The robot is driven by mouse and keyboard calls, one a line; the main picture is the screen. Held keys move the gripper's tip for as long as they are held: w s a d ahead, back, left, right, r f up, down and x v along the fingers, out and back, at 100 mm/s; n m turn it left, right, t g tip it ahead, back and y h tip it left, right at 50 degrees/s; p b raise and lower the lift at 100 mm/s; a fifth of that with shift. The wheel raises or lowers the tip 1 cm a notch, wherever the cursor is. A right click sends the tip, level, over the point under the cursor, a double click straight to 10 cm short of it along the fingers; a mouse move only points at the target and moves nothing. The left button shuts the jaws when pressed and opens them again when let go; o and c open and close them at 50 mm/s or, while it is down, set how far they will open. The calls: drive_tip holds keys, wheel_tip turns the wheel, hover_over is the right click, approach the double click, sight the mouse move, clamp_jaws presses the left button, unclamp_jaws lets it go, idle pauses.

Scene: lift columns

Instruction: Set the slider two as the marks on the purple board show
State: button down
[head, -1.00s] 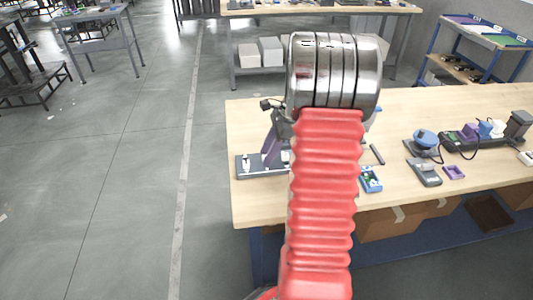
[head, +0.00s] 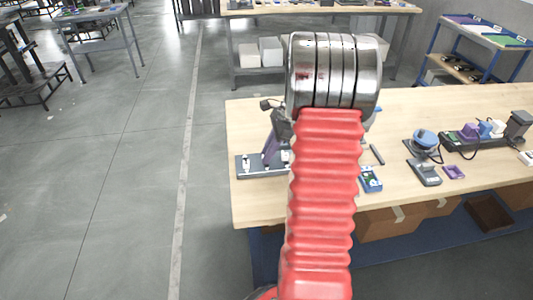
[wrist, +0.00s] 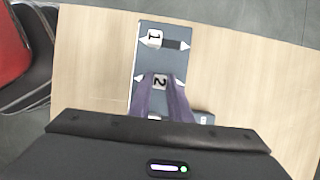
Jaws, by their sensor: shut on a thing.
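The grey slider panel (wrist: 146,62) lies on the wooden table. Its white knob one (wrist: 155,38) sits toward the left end of a dark slot. The white knob two (wrist: 159,80) is between the purple fingers of my gripper (wrist: 162,97), which is shut on it. White triangles mark the sides of both rows. The fingers hide much of slot two and most of what lies below it. In the head view the slider panel (head: 253,172) is at the table's left front, partly behind my arm. A purple sheet (head: 462,19) lies on the far rack; its marks are unreadable.
Right of my arm on the wooden table (head: 300,208) are a blue-green device (head: 370,180), a grey device with a blue round top (head: 425,138), a small purple piece (head: 453,172) and a power strip with plugs (head: 470,140).

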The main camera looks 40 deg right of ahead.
drive_tip(key=shift+w+d+r, duration=0.1)
drive_tip(key=shift+w+d, duration=0.55)
drive_tip(key=shift+w, duration=0.25)
drive_tip(key=c, duration=1.6)
unclamp_jaws()
drive_tip(key=shift+c, duration=0.2)
drive_tip(key=v, duration=1.3)
drive_tip(key=shift+s+d+r, duration=0.15)
drive_tip(key=shift+s+r, duration=0.05)
